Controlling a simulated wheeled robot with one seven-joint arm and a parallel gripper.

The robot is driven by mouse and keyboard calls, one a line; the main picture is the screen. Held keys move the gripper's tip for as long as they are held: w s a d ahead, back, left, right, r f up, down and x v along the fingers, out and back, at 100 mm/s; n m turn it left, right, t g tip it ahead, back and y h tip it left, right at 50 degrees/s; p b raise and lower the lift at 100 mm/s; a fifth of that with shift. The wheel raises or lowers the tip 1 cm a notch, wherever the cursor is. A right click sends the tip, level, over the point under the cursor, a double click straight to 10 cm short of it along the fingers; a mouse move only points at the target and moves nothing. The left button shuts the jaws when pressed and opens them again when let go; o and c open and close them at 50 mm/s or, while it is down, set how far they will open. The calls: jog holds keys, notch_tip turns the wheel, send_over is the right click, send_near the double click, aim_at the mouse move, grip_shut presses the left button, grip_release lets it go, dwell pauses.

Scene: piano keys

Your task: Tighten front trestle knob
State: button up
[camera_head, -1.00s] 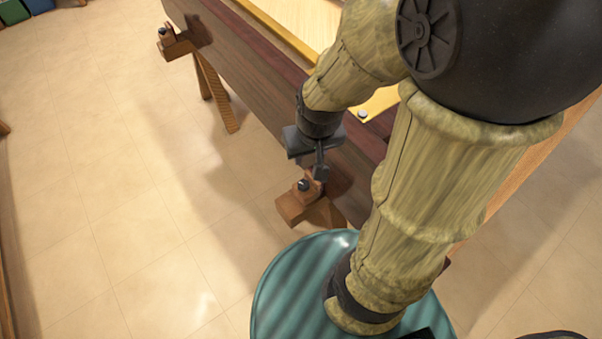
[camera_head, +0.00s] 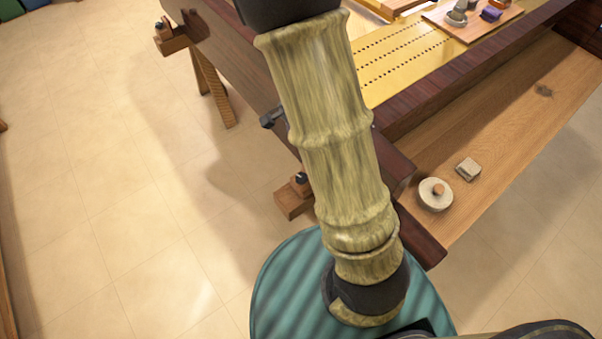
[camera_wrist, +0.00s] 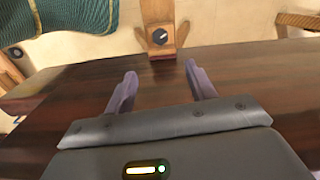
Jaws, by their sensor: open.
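The near trestle's wooden block (camera_head: 290,204) sticks out beside the dark case, with a small black knob (camera_head: 301,178) on it. In the wrist view the knob (camera_wrist: 160,36) has a pale pointer mark and sits on the trestle wood (camera_wrist: 163,52) at top centre. My gripper (camera_wrist: 160,70) is open and empty, its two purple-grey fingers apart over the dark case side (camera_wrist: 75,85). The knob shows beyond the fingertips, roughly centred between them, not touched. In the head view my arm hides most of the gripper; only a dark piece shows at its left.
A second trestle block with a knob (camera_head: 163,23) stands at the far left. The case top carries a tray of small items (camera_head: 478,14). The floor at left is clear.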

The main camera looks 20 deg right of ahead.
jog(key=shift+f, duration=0.2)
notch_tip(320, 180, down, 17)
jog(key=b, duration=0.6)
jog(key=shift+f, duration=0.1)
jog(key=c, duration=1)
jog(key=shift+o, duration=0.2)
jog(key=m+p, duration=0.1)
jog(key=m, duration=0.1)
jog(key=shift+r+m+p, duration=0.2)
jog(key=shift+m+p, duration=0.2)
jog(key=shift+f+m+p, duration=0.15)
jog(key=shift+m+p, duration=0.15)
jog(key=shift+m, duration=0.7)
jog(key=o, duration=1)
jog(key=shift+c, duration=0.2)
